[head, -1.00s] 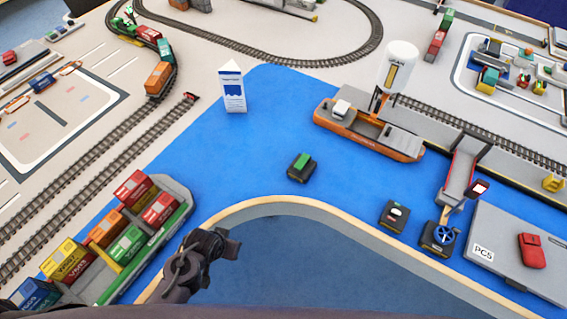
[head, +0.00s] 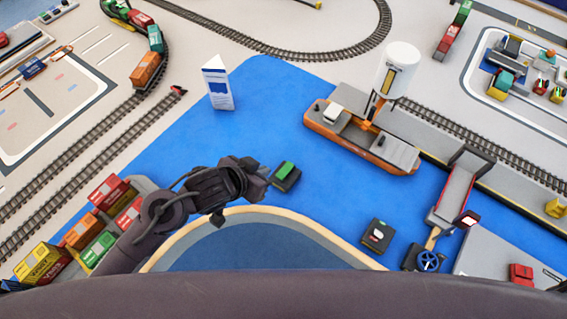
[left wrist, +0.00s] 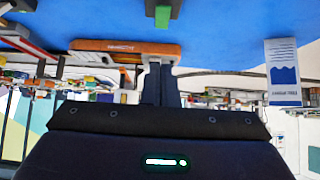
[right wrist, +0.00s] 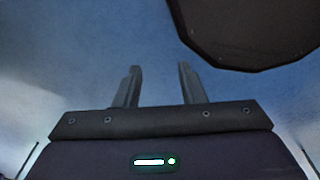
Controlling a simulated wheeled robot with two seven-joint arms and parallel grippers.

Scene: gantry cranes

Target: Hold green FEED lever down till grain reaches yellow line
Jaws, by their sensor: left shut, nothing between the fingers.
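The green FEED lever (head: 286,169) sits on a small dark box (head: 288,183) on the blue surface, and it also shows at the top of the left wrist view (left wrist: 163,15). My left gripper (head: 264,174) is shut and empty, just left of the box; I cannot tell whether it touches it. Its closed fingers show in the left wrist view (left wrist: 160,72). The white silo (head: 402,56) stands over the orange ship and has a narrow dark-framed gauge; the grain level and yellow line are too small to tell. My right gripper (right wrist: 160,70) is open and empty, outside the head view.
The orange ship (head: 362,143) lies behind and right of the lever box. A white printed sign (head: 218,85) stands at the back left. A second dark box (head: 376,236) and a blue handwheel (head: 429,261) are to the right. Blue surface around the lever is mostly clear.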

